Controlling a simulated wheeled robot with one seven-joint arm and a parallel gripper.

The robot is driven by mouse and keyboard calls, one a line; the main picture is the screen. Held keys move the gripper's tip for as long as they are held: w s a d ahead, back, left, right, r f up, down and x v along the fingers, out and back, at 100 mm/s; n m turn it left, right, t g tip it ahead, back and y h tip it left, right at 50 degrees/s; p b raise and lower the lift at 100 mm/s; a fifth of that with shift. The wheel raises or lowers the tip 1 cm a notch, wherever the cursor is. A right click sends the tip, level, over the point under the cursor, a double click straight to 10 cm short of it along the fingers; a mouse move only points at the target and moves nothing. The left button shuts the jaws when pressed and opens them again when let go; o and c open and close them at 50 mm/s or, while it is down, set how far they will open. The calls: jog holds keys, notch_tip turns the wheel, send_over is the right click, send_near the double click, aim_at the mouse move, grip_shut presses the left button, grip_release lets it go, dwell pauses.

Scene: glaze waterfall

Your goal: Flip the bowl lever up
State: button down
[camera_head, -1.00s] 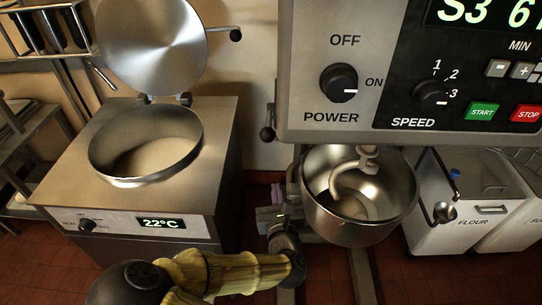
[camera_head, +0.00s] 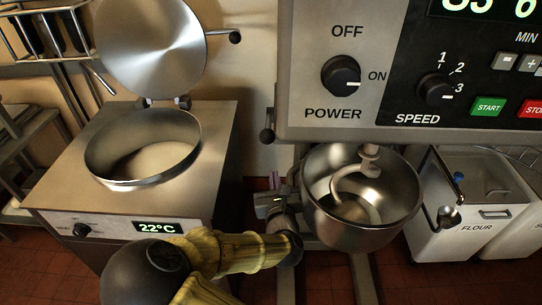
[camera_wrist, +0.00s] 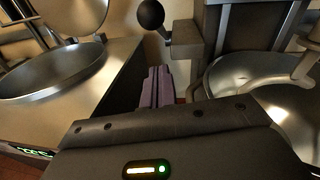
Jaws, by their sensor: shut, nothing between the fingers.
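The mixer's steel bowl (camera_head: 360,205) hangs below its head, with a hook inside; it also shows in the wrist view (camera_wrist: 250,75). A short lever with a black ball knob (camera_head: 267,135) is on the mixer's left side, left of the bowl; the wrist view shows the knob (camera_wrist: 151,14) at the top centre. The pictures do not tell which one is the bowl lever. My gripper (camera_head: 274,188) is shut and empty, left of the bowl and below the black knob; its purple fingers (camera_wrist: 155,88) touch neither lever.
A kettle cabinet (camera_head: 60,190) with a raised round lid (camera_head: 150,45) stands at the left. The mixer's control panel (camera_head: 330,110) overhangs above. A flour bin (camera_head: 480,205) is at the right. A narrow gap lies between the cabinet and the mixer.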

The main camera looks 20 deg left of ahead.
jog(key=w+a+r+p, duration=0.2)
jog(key=w+a, duration=0.1)
jog(key=w, duration=0.3)
jog(key=shift+w+a+r, duration=0.15)
jog(key=shift+w+r, duration=0.05)
jog(key=shift+w, duration=0.2)
